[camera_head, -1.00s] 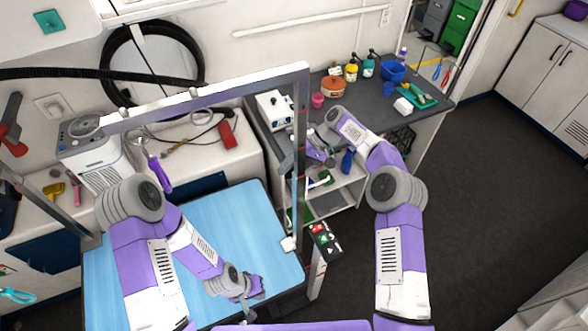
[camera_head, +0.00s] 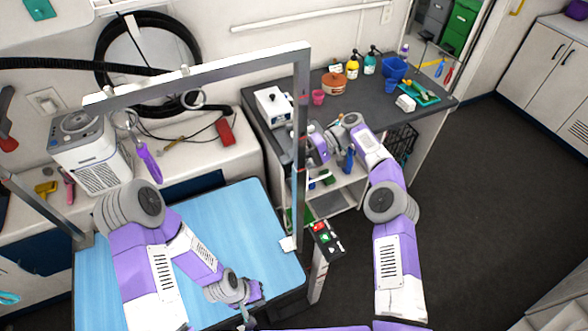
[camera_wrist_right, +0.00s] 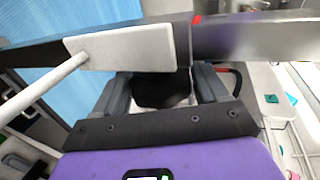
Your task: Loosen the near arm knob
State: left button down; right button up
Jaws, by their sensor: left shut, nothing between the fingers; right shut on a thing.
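The metal grooming arm frame stands over the blue table (camera_head: 225,215), with its near upright post (camera_head: 301,110) on the right side. In the right wrist view the steel post (camera_wrist_right: 235,38) runs across the top, with a white block and rod (camera_wrist_right: 120,48) on it. The black near arm knob (camera_wrist_right: 163,92) sits just below the post. My right gripper (camera_wrist_right: 165,88) is shut on this knob, a finger on each side. In the head view my right gripper (camera_head: 308,150) is at the post, and the knob is hidden. My left gripper (camera_head: 257,292) is shut and empty above the table's front part.
A grey counter (camera_head: 350,107) behind my right arm holds bottles, a blue bin (camera_head: 394,69) and a white box (camera_head: 273,107). A control box (camera_head: 324,236) stands at the table's right corner. A white dryer (camera_head: 90,150) stands back left. The dark floor at right is clear.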

pick_arm(q)
jog(key=shift+f+b, duration=1.1)
jog(key=shift+f, duration=0.35)
pick_arm(e)
jog(key=shift+y, duration=0.9)
jog(key=o, duration=1)
jog(key=shift+c, duration=0.2)
